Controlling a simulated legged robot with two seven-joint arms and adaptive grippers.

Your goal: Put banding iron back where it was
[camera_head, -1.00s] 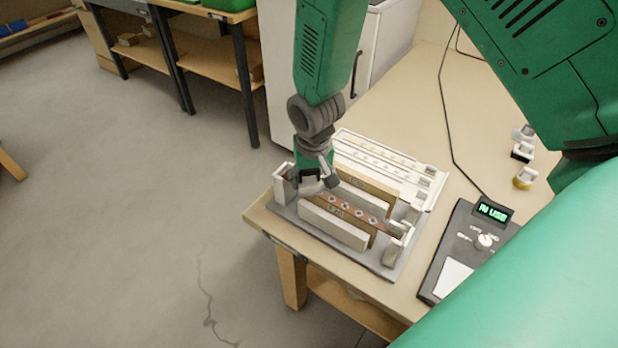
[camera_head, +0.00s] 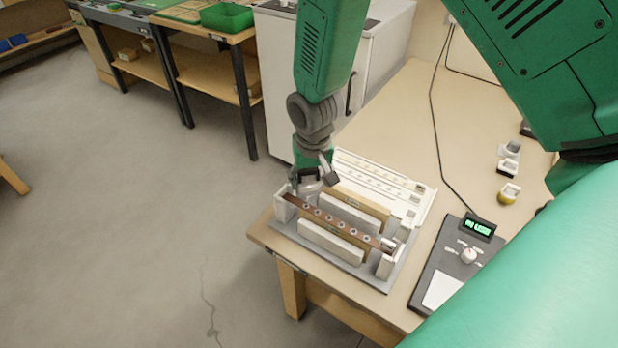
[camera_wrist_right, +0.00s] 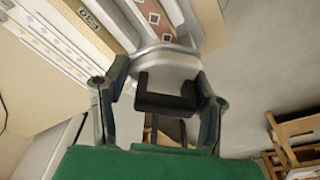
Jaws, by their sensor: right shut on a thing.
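My right gripper (camera_head: 314,178) is shut on the banding iron, near the left end of the clamping jig (camera_head: 350,272). In the right wrist view the iron shows as a rounded silver body (camera_wrist_right: 165,62) with a black bracket-shaped handle (camera_wrist_right: 165,97) between my fingers. In the head view only a small grey part of the iron (camera_head: 311,188) shows beneath the gripper. A brown strip with pale diamonds (camera_head: 336,221) runs along the top edge of a board standing in the jig. Whether the iron touches the strip cannot be told. My left gripper is not in view.
A white slotted rack (camera_head: 385,170) lies behind the jig. A dark control box (camera_head: 447,270) with a lit green display stands to the right. Small white holders (camera_head: 510,149) and a yellow-based one (camera_head: 508,193) stand farther right. The bench (camera_head: 400,115) is clear behind the rack.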

